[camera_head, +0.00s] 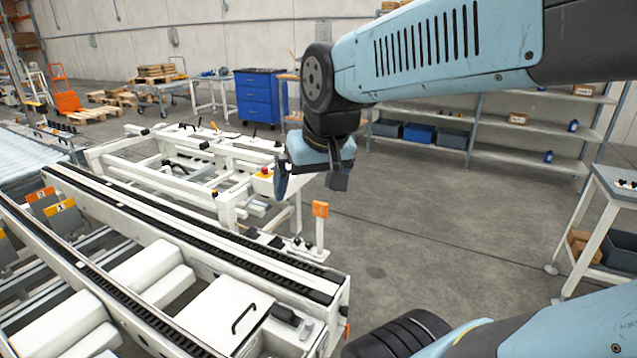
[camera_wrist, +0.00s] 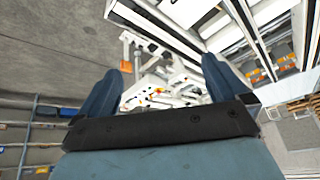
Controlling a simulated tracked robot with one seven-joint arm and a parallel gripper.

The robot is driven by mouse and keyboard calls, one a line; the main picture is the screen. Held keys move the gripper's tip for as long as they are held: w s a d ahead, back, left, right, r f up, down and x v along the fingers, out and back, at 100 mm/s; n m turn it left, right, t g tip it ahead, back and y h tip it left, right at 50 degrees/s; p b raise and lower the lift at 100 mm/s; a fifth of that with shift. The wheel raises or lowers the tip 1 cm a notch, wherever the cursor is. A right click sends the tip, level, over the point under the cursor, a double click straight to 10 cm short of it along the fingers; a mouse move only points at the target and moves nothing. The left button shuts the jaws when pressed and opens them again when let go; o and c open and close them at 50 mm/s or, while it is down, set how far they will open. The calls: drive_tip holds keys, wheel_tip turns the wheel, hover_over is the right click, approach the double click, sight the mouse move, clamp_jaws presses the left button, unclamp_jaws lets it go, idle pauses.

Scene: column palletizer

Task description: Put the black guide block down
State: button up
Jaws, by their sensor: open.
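My gripper (camera_head: 310,182) hangs in the air, pointing down, in front of the white conveyor frame in the head view. Its two dark fingers are apart. In the wrist view the open gripper (camera_wrist: 167,64) has nothing held between its fingers; only the distant white frame and floor show through the gap. A small dark block (camera_head: 285,314) lies on the near end of the white conveyor (camera_head: 338,293), well below my gripper. Several smaller black pieces sit near the corner by the orange-topped post. I cannot tell which of these, if any, is the black guide block.
An orange-topped post (camera_head: 320,222) stands at the conveyor's corner, close below my gripper. A red emergency button (camera_head: 264,171) is on the frame. A blue drawer cabinet (camera_head: 259,97) and shelving (camera_head: 470,132) stand behind. A grey-topped table (camera_head: 612,183) is at right. The middle floor is clear.

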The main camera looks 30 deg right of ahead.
drive_tip(key=shift+n, duration=0.3)
drive_tip(key=s, duration=0.1)
drive_tip(key=s+d, duration=0.1)
drive_tip(key=s+r, duration=0.1)
drive_tip(key=shift+s+d, duration=0.3)
drive_tip(key=shift+d, duration=0.05)
idle(0.9)
